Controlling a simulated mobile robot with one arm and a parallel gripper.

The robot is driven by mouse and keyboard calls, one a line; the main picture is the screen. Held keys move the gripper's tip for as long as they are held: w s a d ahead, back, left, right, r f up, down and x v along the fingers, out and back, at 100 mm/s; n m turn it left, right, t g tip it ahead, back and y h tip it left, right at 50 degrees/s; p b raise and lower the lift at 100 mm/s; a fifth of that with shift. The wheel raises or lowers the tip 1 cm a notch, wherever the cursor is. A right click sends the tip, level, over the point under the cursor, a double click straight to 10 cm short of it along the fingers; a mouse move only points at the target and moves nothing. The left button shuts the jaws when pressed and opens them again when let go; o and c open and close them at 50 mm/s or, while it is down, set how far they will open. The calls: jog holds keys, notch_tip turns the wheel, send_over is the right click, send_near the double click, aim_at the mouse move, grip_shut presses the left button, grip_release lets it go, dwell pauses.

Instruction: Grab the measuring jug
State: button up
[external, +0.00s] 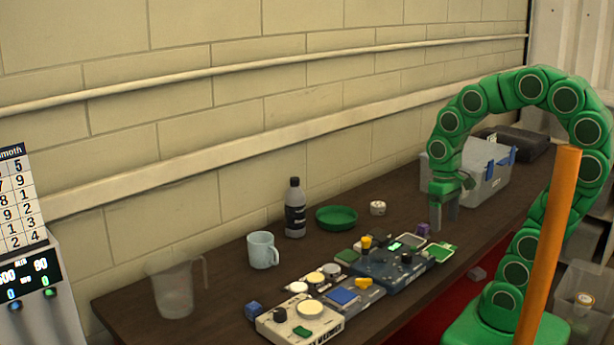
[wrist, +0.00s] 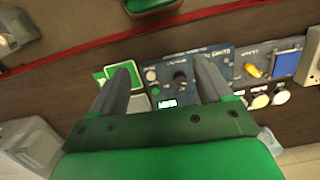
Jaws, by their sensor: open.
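The measuring jug (external: 176,288) is clear and see-through, with a handle on its right side. It stands upright at the near left end of the dark table in the external view. My gripper (external: 443,228) is open and empty, pointing down over the far right part of the table, well away from the jug. In the wrist view my gripper's two grey fingers (wrist: 166,80) are spread apart above a blue control panel (wrist: 178,72). The jug cannot be made out in the wrist view.
Control panels (external: 302,318) line the front edge. A grey bin (external: 488,180) stands at the far end. Bare table (external: 222,282) lies between jug and mug.

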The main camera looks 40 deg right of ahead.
jog(key=w+a+r+m+t+h, duration=0.1)
jog(key=w+a+r, duration=0.1)
jog(key=w+a, duration=0.65)
jog(key=w+a+r+m+t, duration=0.1)
jog(key=w+a, duration=0.3)
jog(key=w, duration=0.9)
jog(key=w+a+r+m+t+h, duration=0.1)
jog(key=w+a+r, duration=0.1)
jog(key=w+a, duration=0.6)
jog(key=n+t+y, duration=0.1)
jog(key=t, duration=0.2)
send_over(201, 258)
jog(key=s, duration=0.2)
notch_tip(201, 258, down, 7)
jog(key=shift+s+a+r, duration=0.1)
jog(key=shift+r, duration=0.05)
jog(key=shift+x, duration=1.05)
jog(key=shift+a+x, duration=0.2)
jog(key=shift+x, duration=1.1)
jog(key=shift+a+x, duration=0.25)
jog(key=shift+x, duration=1)
jog(key=shift+s, duration=0.1)
jog(key=c, duration=1.4)
